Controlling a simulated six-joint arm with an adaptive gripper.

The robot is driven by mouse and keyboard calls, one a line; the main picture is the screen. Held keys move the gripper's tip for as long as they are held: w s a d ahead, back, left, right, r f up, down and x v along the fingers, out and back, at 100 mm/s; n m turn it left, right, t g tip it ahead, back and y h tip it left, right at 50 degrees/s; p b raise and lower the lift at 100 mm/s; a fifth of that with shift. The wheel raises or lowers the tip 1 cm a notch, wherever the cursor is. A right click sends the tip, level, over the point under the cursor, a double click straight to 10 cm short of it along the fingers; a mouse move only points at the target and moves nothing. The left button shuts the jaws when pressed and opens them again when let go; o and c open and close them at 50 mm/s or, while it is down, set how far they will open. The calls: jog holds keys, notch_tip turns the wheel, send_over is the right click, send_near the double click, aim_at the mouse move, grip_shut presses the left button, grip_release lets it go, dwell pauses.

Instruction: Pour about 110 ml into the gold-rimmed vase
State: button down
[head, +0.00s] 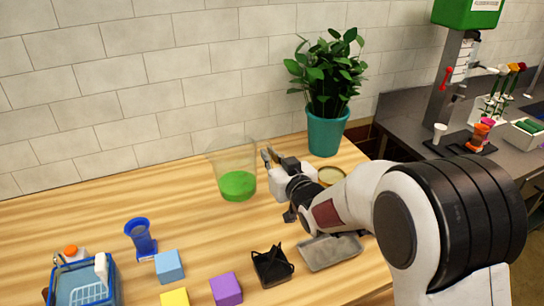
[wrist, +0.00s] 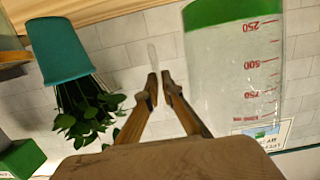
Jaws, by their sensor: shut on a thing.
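A clear measuring beaker (head: 222,162) with green liquid in its bottom stands near the middle of the wooden table. In the wrist view the beaker (wrist: 235,75) appears upside down with red marks, its green liquid near the 250 mark. My gripper (head: 268,158) is at the beaker's right side. In the wrist view my gripper (wrist: 159,88) is shut on a thin, pale strip, which looks like the beaker's handle (wrist: 152,56). A round gold rim (head: 331,170), apparently the gold-rimmed vase, shows just behind my arm; its lower body is hidden.
A teal pot with a leafy plant (head: 325,132) stands behind the rim. A blue cup (head: 140,237), a blue basket (head: 85,292), coloured blocks (head: 169,266), a black holder (head: 272,266) and a grey tray (head: 330,254) lie in front. The table left of the beaker is clear.

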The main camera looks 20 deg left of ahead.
jog(key=shift+r, duration=0.25)
jog(key=shift+r, duration=2.25)
jog(key=w+d+r+m+t+h, duration=0.1)
jog(key=w+d+m+t, duration=0.1)
jog(key=w+d, duration=1.35)
jog(key=w+d+m+h, duration=0.1)
jog(key=w+d, duration=0.2)
jog(key=d, duration=0.8)
jog(key=w+d+h, duration=0.1)
jog(key=w+d, duration=0.1)
jog(key=d, duration=1)
notch_tip(320, 180, down, 13)
jog(key=shift+w+a+t, duration=0.15)
jog(key=shift+a+t, duration=0.05)
jog(key=shift+t, duration=0.2)
jog(key=shift+a+r, duration=0.1)
jog(key=shift+r, duration=0.05)
